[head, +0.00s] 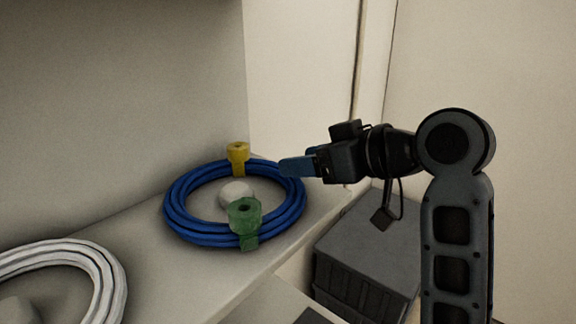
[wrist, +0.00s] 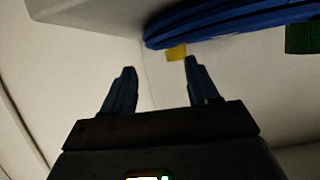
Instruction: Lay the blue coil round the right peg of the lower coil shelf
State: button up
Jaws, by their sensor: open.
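The blue coil (head: 179,221) lies flat on the shelf (head: 140,240) in the head view, around a pale round peg (head: 237,194). A yellow tie (head: 238,158) is on its far side and a green tie (head: 245,221) on its near side. My gripper (head: 290,168) is at the coil's right edge, pointing left, with blue fingers. In the wrist view my gripper (wrist: 160,78) is open with nothing between its fingertips. The blue coil (wrist: 225,25) is beyond the fingertips there, with the yellow tie (wrist: 177,53) near them. I cannot tell whether a finger touches the coil.
A white coil (head: 105,275) lies on the same shelf at the left, around another pale peg (head: 18,311). A wall stands behind the shelf. A dark grey box (head: 365,255) stands below the shelf's right end, under my arm.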

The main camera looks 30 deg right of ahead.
jog(key=v, duration=0.6)
jog(key=shift+f, duration=0.1)
dwell(0.4)
